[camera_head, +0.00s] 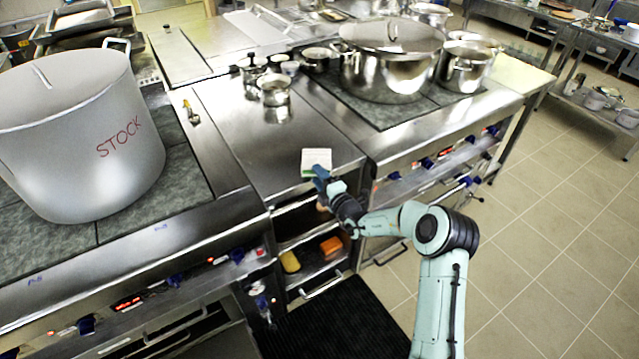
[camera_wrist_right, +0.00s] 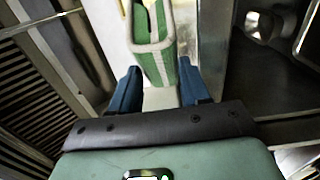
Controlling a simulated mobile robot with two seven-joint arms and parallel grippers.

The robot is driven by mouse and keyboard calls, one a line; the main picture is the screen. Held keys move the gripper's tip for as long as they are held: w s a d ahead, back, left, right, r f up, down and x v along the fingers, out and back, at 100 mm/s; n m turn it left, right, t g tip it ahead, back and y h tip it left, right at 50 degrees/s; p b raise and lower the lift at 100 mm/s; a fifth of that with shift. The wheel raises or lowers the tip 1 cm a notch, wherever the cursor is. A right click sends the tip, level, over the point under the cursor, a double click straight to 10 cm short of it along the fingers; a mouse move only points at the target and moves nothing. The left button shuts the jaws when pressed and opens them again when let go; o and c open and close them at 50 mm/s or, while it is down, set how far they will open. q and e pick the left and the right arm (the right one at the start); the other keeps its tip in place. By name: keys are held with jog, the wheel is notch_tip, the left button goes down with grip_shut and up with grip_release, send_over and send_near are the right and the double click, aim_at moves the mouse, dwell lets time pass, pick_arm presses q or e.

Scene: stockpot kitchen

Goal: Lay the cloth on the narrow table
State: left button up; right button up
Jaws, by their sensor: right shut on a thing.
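My right gripper (camera_head: 320,176) is shut on a folded cloth (camera_head: 316,158) at the front edge of the narrow steel worktop between the two cooking ranges. The cloth looks whitish with a green edge in the head view. In the right wrist view the cloth (camera_wrist_right: 155,58) is white and green striped, between the blue fingers (camera_wrist_right: 160,88). I cannot tell whether it touches the worktop (camera_head: 248,132). I cannot tell for sure which surface is the narrow table. My left gripper is not in view.
A large STOCK pot (camera_head: 75,135) stands on the left range. A steel stockpot (camera_head: 385,75) stands on the right range. Small pans (camera_head: 275,92) sit at the worktop's back; its front is clear. Below are open shelves with a yellow item (camera_head: 290,262) and an orange item (camera_head: 331,245).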

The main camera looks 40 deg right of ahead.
jog(key=shift+f, duration=1)
jog(key=shift+f, duration=0.25)
jog(key=o, duration=1.2)
jog(key=shift+r, duration=0.1)
